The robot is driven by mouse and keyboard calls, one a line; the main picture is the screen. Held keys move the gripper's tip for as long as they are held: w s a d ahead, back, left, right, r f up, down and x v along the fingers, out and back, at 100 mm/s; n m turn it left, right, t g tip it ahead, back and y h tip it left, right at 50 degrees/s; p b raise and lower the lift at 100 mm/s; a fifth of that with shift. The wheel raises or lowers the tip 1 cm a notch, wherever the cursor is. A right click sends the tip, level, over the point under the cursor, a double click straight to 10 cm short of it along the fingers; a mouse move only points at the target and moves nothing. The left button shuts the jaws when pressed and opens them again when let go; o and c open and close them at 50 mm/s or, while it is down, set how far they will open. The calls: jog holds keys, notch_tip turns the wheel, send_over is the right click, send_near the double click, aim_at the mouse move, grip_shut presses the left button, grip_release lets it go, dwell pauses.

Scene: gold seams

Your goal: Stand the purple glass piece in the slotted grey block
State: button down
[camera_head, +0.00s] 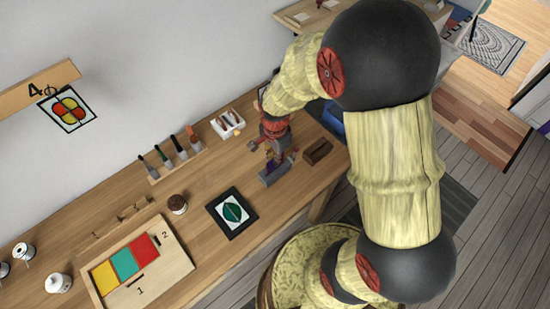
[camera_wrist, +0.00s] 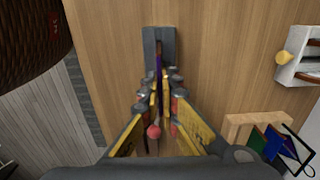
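The slotted grey block (camera_head: 275,176) stands on the wooden bench below my gripper (camera_head: 273,150). In the wrist view the grey block (camera_wrist: 151,38) lies straight ahead, with its dark slot running along the view. The purple glass piece (camera_wrist: 158,65) shows there as a thin edge-on strip between the fingertips of my gripper (camera_wrist: 160,90). The fingers are closed in on it. Its far end lines up with the slot; I cannot tell whether its lower edge is inside. In the head view the piece is small and mostly hidden by the fingers.
A dark wooden block (camera_head: 318,151) stands close right of the grey block. A white tray (camera_head: 228,123) and a tool rack (camera_head: 175,162) are behind. A black-framed leaf panel (camera_head: 232,211) lies to the left. In the wrist view, a wooden rack (camera_wrist: 240,126) holds coloured glass.

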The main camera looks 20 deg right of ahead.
aim_at(275, 168)
jog(key=shift+f+b, duration=0.8)
jog(key=shift+f, duration=0.85)
dwell(1.6)
jog(key=c, duration=2.4)
grip_release()
jog(key=o, duration=0.3)
jog(key=o, duration=0.5)
jog(key=shift+o, duration=0.6)
jog(key=shift+r+p, duration=2.75)
jog(key=shift+r, duration=0.8)
